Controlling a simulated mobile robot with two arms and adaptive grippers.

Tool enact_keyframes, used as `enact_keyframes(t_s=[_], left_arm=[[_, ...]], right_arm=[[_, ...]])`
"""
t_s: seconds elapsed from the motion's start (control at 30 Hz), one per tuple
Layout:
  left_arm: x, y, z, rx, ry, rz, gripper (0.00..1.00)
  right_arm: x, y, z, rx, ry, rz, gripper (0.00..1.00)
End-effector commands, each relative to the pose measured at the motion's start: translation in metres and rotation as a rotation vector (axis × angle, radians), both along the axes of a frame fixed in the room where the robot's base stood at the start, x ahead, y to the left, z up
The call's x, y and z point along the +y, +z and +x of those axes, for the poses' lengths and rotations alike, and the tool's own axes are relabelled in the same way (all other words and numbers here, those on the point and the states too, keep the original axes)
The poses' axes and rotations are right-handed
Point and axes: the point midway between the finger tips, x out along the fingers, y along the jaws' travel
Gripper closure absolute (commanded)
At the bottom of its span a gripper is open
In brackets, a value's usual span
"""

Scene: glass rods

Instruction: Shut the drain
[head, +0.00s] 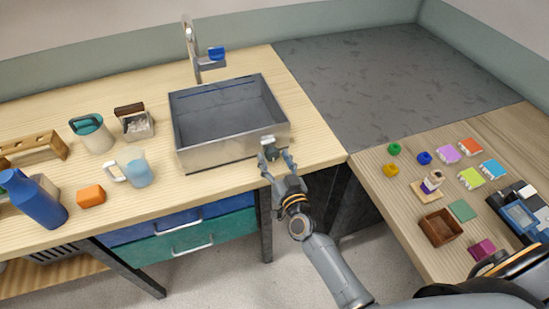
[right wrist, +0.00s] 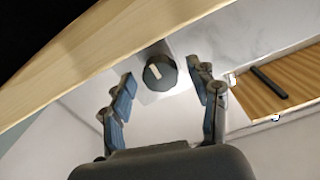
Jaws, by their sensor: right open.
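The grey metal sink (head: 232,152) is set into the wooden counter, and its basin looks empty. A small dark knob (right wrist: 160,72) with a pale mark on its round face sits at the sink's front, near its right end. My right gripper (head: 276,158) is open at the front right of the sink. In the right wrist view its blue-padded fingers stand on either side of the knob, with a gap on each side. The drain opening itself cannot be made out. My left gripper is not in view.
A tap (head: 194,50) with a blue part stands behind the sink. Small items and a brown box (head: 440,227) cover the right counter. Drawers (head: 185,239) lie below.

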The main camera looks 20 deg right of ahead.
Motion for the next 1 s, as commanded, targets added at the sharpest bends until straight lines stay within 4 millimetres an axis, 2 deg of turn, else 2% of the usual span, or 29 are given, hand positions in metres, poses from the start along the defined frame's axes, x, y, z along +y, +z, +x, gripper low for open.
enact_keyframes(t_s=[0.27, 0.53, 0.77, 1.0], left_arm=[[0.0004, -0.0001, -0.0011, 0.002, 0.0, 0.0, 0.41], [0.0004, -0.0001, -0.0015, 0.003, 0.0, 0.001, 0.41], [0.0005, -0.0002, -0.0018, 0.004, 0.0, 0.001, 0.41], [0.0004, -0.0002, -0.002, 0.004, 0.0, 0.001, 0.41]], right_arm=[[0.0001, 0.0, 0.0017, 0.0, 0.0, -0.001, 0.4], [0.0, 0.0, 0.0015, 0.0, 0.0, -0.001, 0.93], [-0.0001, 0.0, 0.0014, 0.0, 0.0, 0.008, 0.94], [0.0001, 0.0, 0.0015, 0.002, 0.0, 0.094, 0.94]])
